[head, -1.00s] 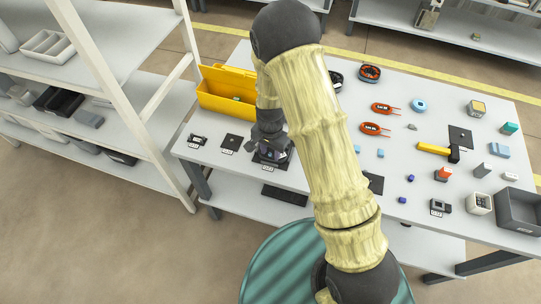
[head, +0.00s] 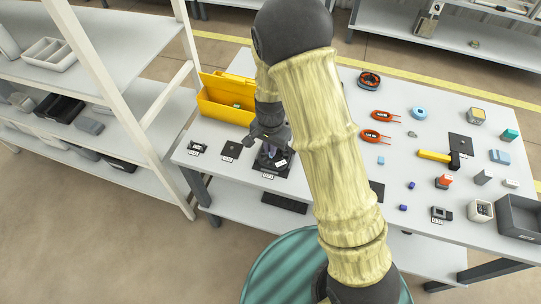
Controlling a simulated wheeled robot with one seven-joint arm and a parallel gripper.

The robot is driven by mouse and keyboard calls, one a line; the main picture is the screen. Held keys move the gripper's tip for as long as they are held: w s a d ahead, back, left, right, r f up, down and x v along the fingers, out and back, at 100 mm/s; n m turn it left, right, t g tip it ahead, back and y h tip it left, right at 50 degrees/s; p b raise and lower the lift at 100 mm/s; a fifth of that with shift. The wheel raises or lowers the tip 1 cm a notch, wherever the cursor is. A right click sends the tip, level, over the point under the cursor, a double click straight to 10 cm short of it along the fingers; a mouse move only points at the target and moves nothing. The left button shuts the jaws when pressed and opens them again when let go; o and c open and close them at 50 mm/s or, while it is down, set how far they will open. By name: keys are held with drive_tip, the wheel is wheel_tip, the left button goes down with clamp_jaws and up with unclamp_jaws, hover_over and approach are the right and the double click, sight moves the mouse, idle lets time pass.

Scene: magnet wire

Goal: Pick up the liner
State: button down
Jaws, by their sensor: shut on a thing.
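My gripper (head: 273,149) is at the left part of the white table, above a dark stand (head: 268,166) with a small white label. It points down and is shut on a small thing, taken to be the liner. The liner is too small and too hidden by the fingers for its shape to be clear. Whether it still touches the stand cannot be told. My arm covers the middle of the table.
A yellow open bin (head: 224,105) stands behind my gripper. A black labelled pad (head: 231,150) and a small dark part (head: 197,147) lie to its left. Orange-red coils (head: 376,136), a yellow-handled hammer (head: 436,156) and a grey crate (head: 519,212) are on the right. White shelving (head: 130,75) stands at left.

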drive_tip(key=shift+r, duration=2.1)
